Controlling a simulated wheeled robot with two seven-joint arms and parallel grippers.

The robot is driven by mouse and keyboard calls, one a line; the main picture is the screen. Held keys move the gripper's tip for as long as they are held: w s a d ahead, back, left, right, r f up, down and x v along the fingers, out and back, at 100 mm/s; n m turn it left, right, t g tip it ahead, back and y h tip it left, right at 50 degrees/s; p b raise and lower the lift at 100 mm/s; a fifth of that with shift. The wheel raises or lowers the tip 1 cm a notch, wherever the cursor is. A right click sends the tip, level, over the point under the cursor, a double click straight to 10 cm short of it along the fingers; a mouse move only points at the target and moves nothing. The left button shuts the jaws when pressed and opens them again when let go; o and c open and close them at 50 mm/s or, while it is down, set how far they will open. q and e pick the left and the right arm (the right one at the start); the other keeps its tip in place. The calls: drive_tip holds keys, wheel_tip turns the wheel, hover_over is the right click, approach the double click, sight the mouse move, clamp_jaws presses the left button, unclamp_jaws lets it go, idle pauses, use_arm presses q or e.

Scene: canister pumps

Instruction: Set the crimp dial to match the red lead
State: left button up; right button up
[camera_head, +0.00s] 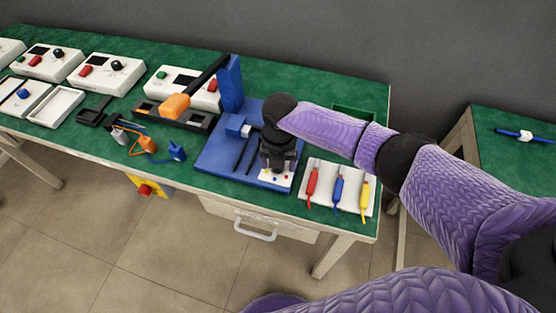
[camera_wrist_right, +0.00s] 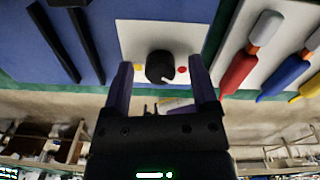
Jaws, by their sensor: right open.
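The crimp dial, a black round knob (camera_wrist_right: 159,67), sits on a white plate (camera_wrist_right: 125,38) at the front of the blue crimp press (camera_head: 215,150). A red dot lies to its right and a yellowish dot to its left in the right wrist view. My right gripper (camera_wrist_right: 161,72) is open, its fingers on either side of the knob; I cannot tell whether they touch it. In the head view my right gripper (camera_head: 278,163) hides the knob. The red lead (camera_head: 312,182) lies on a white tray (camera_head: 325,203) to the right; it also shows in the right wrist view (camera_wrist_right: 240,72).
A blue lead (camera_head: 338,190) and a yellow lead (camera_head: 364,192) lie beside the red one. White boxes with knobs (camera_head: 105,70) line the table's back left.

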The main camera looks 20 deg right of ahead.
wheel_tip(320, 180, up, 10)
drive_tip(key=p, duration=0.4)
drive_tip(key=shift+d, duration=0.1)
